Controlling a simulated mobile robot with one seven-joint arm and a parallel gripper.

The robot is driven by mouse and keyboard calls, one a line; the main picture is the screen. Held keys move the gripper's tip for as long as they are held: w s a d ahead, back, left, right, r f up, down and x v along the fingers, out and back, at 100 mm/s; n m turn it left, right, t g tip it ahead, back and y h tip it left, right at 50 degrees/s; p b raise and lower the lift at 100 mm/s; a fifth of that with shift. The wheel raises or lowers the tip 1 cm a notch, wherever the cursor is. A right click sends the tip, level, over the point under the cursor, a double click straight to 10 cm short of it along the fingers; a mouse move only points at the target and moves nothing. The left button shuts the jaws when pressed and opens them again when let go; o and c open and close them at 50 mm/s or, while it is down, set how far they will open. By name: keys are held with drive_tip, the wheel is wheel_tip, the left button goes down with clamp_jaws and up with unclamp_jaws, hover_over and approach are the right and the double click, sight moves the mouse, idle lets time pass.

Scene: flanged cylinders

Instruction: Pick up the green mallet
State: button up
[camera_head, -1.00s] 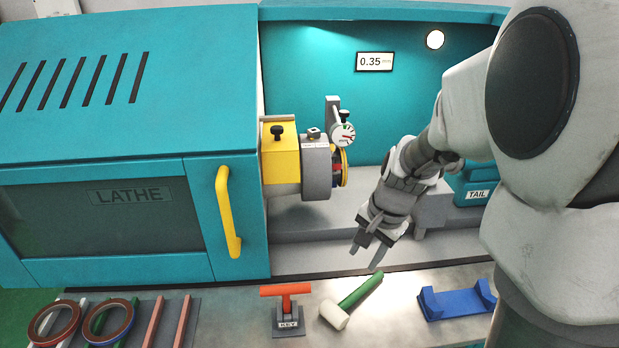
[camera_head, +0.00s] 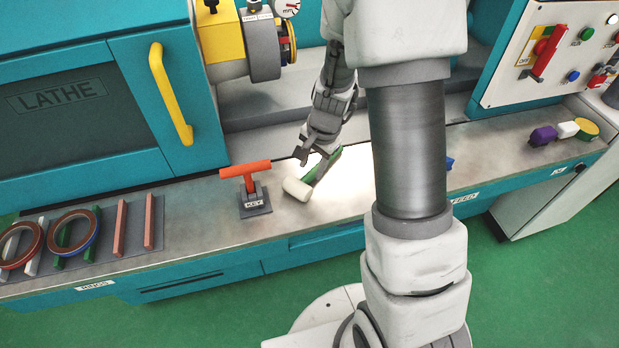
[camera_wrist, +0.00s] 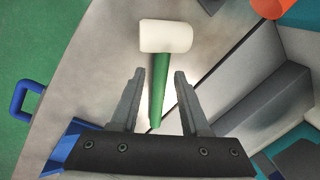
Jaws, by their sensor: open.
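The green mallet has a white head (camera_head: 297,189) and a green handle (camera_head: 328,162), and lies on the metal bench in front of the lathe. In the wrist view its white head (camera_wrist: 166,36) is beyond my fingertips and its green handle (camera_wrist: 159,90) runs back between my open fingers. My gripper (camera_head: 309,167) is open, low over the handle; it also shows in the wrist view (camera_wrist: 160,75). I cannot tell whether the fingers touch the handle. Part of the handle is hidden behind my gripper in the head view.
A red T-shaped key (camera_head: 245,175) stands in its grey holder left of the mallet. A rack with rings (camera_head: 75,238) and bars lies farther left. A blue cradle (camera_wrist: 72,140) is close to my gripper. The lathe chuck (camera_head: 262,50) is behind.

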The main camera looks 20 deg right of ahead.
sight(307, 178)
drive_tip(key=f, duration=0.3)
drive_tip(key=a+f+b, duration=0.1)
drive_tip(key=f, duration=0.1)
drive_tip(key=shift+w+f, duration=0.1)
drive_tip(key=shift+w, duration=0.3)
clamp_jaws()
